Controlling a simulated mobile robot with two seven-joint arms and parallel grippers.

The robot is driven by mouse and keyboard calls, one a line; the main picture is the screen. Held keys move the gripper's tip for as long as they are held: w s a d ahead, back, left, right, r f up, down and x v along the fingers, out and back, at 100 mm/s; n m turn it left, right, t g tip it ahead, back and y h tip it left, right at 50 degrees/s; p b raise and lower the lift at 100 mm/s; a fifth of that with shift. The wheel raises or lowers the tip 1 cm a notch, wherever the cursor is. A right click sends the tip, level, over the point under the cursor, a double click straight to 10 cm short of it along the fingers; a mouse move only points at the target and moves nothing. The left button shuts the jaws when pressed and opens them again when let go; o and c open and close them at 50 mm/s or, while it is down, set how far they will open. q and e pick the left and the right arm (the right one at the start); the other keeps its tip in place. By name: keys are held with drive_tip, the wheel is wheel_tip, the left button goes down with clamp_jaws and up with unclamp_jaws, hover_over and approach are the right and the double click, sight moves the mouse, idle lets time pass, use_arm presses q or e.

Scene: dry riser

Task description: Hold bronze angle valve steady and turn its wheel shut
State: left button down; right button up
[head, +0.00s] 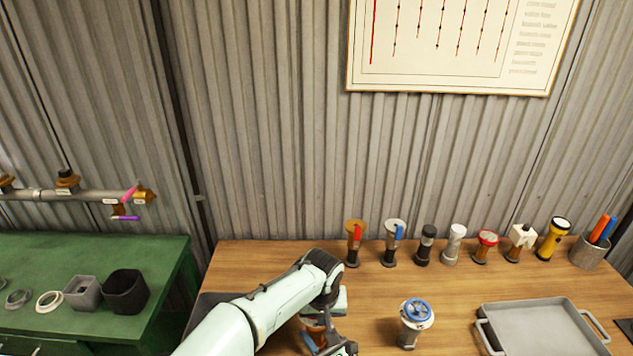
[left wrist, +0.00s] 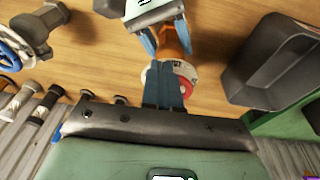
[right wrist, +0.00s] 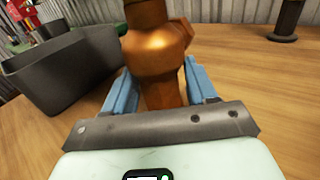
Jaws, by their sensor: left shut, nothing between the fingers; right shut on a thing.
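The bronze angle valve (right wrist: 155,60) stands upright between my right gripper's blue fingers (right wrist: 160,88) in the right wrist view. In the left wrist view its bronze body (left wrist: 174,42) shows between the right gripper's fingers, with a red and white round wheel or dial (left wrist: 183,78) at its end. My left gripper (left wrist: 164,88) is shut and empty, its blue fingertips over that round face. I cannot tell whether they touch it. In the head view my left arm hides most of the valve; only a bit of orange-brown shows.
A blue-wheeled valve (head: 415,315) stands to the right on the wooden table. A grey tray (head: 540,330) lies further right. Several valves and torches line the back edge. A dark grey open box (left wrist: 275,65) stands close to the held valve. A green bench (head: 165,290) is left.

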sight(311, 320)
use_arm(q)
drive_tip(key=shift+s+a+f, duration=0.1)
drive_tip(key=shift+s+f, duration=0.05)
drive_tip(key=shift+f, duration=0.35)
use_arm(e)
drive_tip(key=shift+s+a+r, duration=0.1)
drive_tip(key=shift+r, duration=0.1)
use_arm(q)
drive_tip(key=shift+a+f, duration=0.1)
drive_tip(key=shift+a, duration=0.05)
use_arm(e)
drive_tip(key=shift+r, duration=0.1)
use_arm(q)
drive_tip(key=shift+a, duration=0.25)
drive_tip(key=shift+s+a, duration=0.1)
drive_tip(key=shift+a, duration=0.4)
drive_tip(key=shift+a+r, duration=0.25)
drive_tip(key=shift+a, duration=0.25)
drive_tip(key=shift+w+a, duration=0.2)
drive_tip(key=shift+a, duration=0.1)
drive_tip(key=shift+w+a+r, duration=0.15)
drive_tip(key=shift+a, duration=0.15)
use_arm(e)
drive_tip(key=shift+f, duration=0.25)
